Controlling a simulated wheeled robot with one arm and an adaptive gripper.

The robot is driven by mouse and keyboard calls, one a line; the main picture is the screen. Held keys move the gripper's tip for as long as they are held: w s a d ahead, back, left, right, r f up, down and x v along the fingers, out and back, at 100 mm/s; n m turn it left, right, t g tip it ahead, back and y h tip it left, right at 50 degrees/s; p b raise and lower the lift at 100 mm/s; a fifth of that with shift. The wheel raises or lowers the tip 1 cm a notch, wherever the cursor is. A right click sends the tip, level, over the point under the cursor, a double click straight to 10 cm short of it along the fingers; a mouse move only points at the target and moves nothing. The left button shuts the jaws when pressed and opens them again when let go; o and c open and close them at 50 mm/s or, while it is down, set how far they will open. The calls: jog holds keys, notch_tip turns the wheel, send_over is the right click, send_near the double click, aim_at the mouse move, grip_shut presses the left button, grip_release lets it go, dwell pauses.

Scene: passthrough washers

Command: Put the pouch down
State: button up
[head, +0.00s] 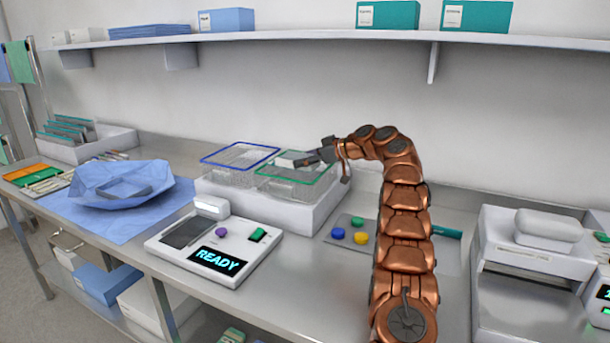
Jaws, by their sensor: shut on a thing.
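My gripper (312,157) is over the green-rimmed wire basket (290,182), reaching in from the right with its fingers pointing left. It is shut on a small pale thing at its fingertips, which I take to be the pouch (291,158). Only a sliver of it shows, so its full shape cannot be told. It is close to the green rim; whether it touches the basket is unclear. A blue-rimmed wire basket (238,155) stands to the left in the same white housing (318,212).
A white device (213,243) reading READY stands in front of the baskets. A blue wrapped bundle (122,184) lies on a blue sheet at left. Yellow, blue and green round pieces (361,238) lie near my arm. A white machine (535,245) is at right. A shelf (330,37) runs above.

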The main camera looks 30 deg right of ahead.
aim_at(306, 171)
jog(key=shift+d+f, duration=0.15)
jog(key=shift+f, duration=1.9)
jog(key=shift+f+b, duration=0.7)
jog(key=shift+b, duration=0.6)
jog(key=o, duration=0.9)
jog(key=shift+f, duration=0.1)
jog(key=shift+o, duration=0.5)
jog(key=shift+s+f, duration=0.1)
jog(key=shift+r, duration=0.3)
